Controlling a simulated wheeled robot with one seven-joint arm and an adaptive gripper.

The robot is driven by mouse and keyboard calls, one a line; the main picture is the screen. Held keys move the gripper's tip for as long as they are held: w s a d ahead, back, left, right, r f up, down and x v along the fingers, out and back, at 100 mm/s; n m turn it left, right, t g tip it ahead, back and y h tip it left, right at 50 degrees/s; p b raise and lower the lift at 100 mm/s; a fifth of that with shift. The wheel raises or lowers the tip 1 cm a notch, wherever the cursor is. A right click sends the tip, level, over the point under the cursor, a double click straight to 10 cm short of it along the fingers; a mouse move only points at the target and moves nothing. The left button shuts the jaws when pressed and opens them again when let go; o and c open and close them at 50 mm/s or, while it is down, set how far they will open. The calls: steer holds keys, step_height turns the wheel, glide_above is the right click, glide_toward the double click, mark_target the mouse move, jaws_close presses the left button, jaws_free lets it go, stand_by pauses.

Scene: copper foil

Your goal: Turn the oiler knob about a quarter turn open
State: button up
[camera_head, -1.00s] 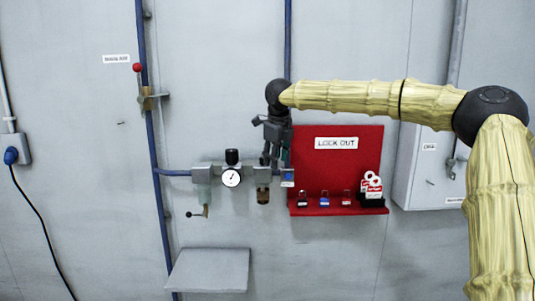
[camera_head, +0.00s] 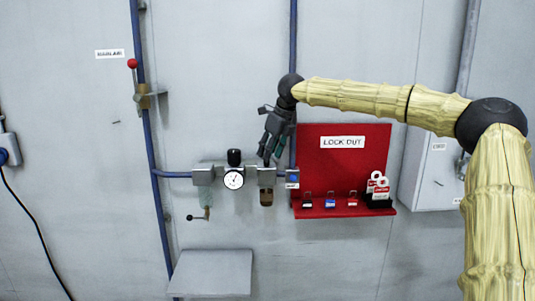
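The oiler (camera_head: 267,178) is the right-hand unit of the air line on the wall, with an amber bowl (camera_head: 266,198) below its grey body. Its knob cannot be made out; my gripper covers the area at the top of the body. My gripper (camera_head: 266,158) is dark and points down, slightly tilted, with its fingertips at or just above the oiler's top. I cannot tell whether they touch it or how far apart the fingers are.
Left of the oiler is a regulator with a round gauge (camera_head: 234,180) and black knob (camera_head: 234,157). A red lockout board (camera_head: 325,165) with padlocks and tags stands close on the right. A blue pipe (camera_head: 294,45) runs behind my wrist. A grey shelf (camera_head: 212,272) is below.

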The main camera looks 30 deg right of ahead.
steer(key=shift+x, duration=0.85)
steer(key=shift+w+a+f, duration=0.15)
steer(key=shift+f, duration=0.15)
jaws_close()
steer(key=shift+m, duration=0.3)
